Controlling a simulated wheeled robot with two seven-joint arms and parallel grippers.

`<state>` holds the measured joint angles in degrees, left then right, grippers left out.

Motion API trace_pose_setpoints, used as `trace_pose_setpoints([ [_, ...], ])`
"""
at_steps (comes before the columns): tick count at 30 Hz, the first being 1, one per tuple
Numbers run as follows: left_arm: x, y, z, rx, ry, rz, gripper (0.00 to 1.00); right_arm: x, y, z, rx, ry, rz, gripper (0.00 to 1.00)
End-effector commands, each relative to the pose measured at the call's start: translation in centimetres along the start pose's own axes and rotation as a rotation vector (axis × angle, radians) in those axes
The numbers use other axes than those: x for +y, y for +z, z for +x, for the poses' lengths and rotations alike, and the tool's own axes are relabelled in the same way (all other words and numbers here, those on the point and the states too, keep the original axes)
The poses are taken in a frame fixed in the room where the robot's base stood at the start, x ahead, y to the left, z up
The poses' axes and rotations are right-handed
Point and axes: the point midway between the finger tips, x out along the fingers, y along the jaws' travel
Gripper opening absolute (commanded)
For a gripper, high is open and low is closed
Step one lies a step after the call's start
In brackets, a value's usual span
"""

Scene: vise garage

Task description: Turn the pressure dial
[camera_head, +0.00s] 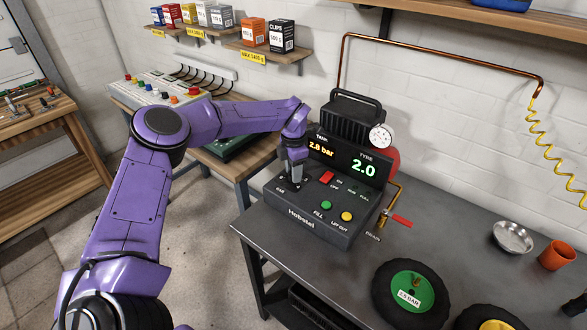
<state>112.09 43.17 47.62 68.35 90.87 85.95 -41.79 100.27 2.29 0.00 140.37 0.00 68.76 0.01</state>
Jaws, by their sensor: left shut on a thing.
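The black compressor panel (312,222) sits on the dark metal bench. Its display (345,160) reads TANK 2.8 bar in orange and TYRE 2.0 in green. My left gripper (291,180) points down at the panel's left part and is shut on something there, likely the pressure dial. The fingers hide most of that spot, so the dial's setting cannot be read. A red switch (327,177), a green FILL button (326,205) and a yellow LET OUT button (347,216) lie to the right of the gripper. My right gripper is not in view.
A red-handled drain valve (401,220) and a round gauge (381,137) are on the unit's right. A wheel with a green hub (408,292), a metal bowl (513,237) and an orange cup (556,254) stand on the bench. Shelves with boxes hang behind.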

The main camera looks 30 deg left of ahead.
Motion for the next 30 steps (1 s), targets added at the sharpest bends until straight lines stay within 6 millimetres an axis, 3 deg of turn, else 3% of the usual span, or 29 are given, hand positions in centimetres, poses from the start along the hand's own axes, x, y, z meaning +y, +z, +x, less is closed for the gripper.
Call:
trace_pose_setpoints([
  [12,0.02,-0.1,0.09,0.003,-0.001,0.16,0.06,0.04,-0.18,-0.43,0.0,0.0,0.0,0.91],
  [27,0.03,-0.1,0.12,0.003,-0.001,0.175,0.06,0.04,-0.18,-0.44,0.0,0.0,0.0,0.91],
  [28,0.03,-0.1,0.12,0.003,-0.001,0.175,0.43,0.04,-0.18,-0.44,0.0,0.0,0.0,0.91],
  [30,0.03,-0.09,0.11,0.003,0.0,0.175,0.62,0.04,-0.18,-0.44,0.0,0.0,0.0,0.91],
])
